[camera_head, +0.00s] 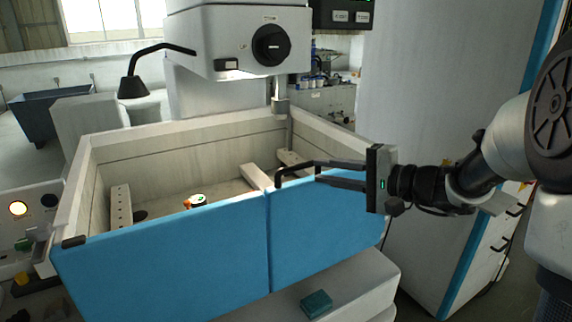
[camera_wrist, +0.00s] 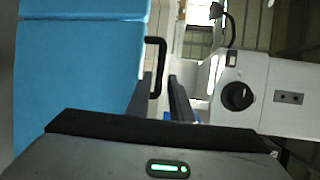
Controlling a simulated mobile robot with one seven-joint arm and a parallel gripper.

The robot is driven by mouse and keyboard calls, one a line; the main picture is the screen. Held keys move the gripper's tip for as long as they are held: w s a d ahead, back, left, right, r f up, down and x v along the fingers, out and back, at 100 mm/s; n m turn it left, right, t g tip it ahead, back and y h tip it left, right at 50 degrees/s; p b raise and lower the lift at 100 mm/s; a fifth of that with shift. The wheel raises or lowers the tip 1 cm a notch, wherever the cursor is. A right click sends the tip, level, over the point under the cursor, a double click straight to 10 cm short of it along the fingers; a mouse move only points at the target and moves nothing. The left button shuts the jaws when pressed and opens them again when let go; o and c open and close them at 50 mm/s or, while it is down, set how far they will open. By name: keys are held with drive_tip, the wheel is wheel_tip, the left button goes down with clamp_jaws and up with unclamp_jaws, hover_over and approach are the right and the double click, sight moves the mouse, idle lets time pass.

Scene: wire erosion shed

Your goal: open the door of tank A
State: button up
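The tank (camera_head: 140,155) is a pale open-topped basin with a blue front of two panels; no letter A is legible on it. The right blue panel (camera_head: 325,235) stands upright, meeting the left one at a vertical seam. A black bar handle (camera_head: 280,178) is at its upper edge near the seam; it also shows in the wrist view (camera_wrist: 162,58). My gripper (camera_head: 317,172) is at the handle, pointing left. In the wrist view its fingers (camera_wrist: 159,90) are apart, with the handle's near end between them. Contact cannot be told.
A grey machine head with a black knob (camera_head: 271,45) hangs above the tank, a lamp (camera_head: 133,87) at its left. A small teal block (camera_head: 316,303) lies on the ledge below the panels. A tall grey cabinet (camera_head: 440,90) stands close behind my arm.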

drive_tip(key=x, duration=1.1)
drive_tip(key=shift+a+p, duration=0.2)
drive_tip(key=shift+p, duration=0.2)
drive_tip(key=shift+w, duration=0.1)
clamp_jaws()
